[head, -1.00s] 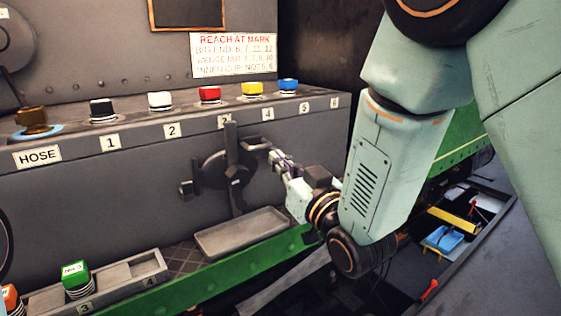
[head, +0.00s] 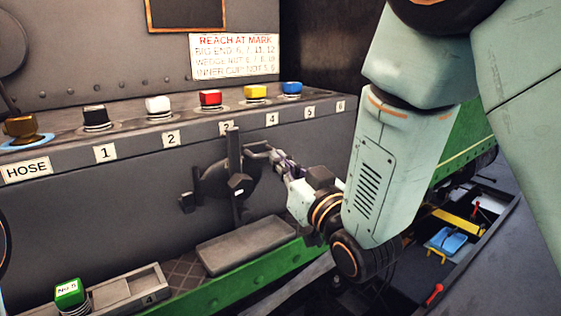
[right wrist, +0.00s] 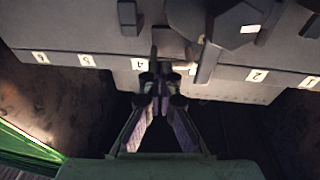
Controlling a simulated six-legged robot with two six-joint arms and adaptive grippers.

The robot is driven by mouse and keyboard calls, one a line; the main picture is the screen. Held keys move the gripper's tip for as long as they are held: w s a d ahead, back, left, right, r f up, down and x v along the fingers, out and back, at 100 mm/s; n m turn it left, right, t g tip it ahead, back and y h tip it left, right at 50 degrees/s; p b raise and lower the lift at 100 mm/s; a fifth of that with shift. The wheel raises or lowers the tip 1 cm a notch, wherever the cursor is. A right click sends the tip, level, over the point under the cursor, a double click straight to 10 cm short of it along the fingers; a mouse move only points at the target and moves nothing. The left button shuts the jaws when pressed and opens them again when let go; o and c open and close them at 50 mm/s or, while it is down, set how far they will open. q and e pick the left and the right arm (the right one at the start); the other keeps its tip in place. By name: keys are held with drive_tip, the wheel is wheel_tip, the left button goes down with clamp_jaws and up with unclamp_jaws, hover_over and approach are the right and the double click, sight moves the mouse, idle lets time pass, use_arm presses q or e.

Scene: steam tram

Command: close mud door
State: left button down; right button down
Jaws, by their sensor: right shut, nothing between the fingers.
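The mud door (head: 218,181) is a dark round plate with a crossbar and a short handle on the grey front wall below the numbered ledge. It also shows upside down at the top of the right wrist view (right wrist: 236,22). It seems to sit close to the wall; any gap is hard to tell. My right gripper (head: 277,158) is shut and empty, just right of the door, close to the end of the handle. In the right wrist view its fingertips (right wrist: 161,82) lie near a dark bar. Whether they touch it is unclear. My left gripper is not in view.
Coloured caps, including red (head: 210,99) and blue (head: 291,88), stand along the ledge. A grey tray (head: 247,245) lies below the door, behind a green beam (head: 275,270). A green block (head: 69,293) is at lower left. A tool pit with a blue item (head: 447,240) is at right.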

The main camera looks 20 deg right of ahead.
drive_tip(key=shift+w, duration=0.95)
drive_tip(key=shift+d+f, duration=0.1)
drive_tip(key=shift+f, duration=0.1)
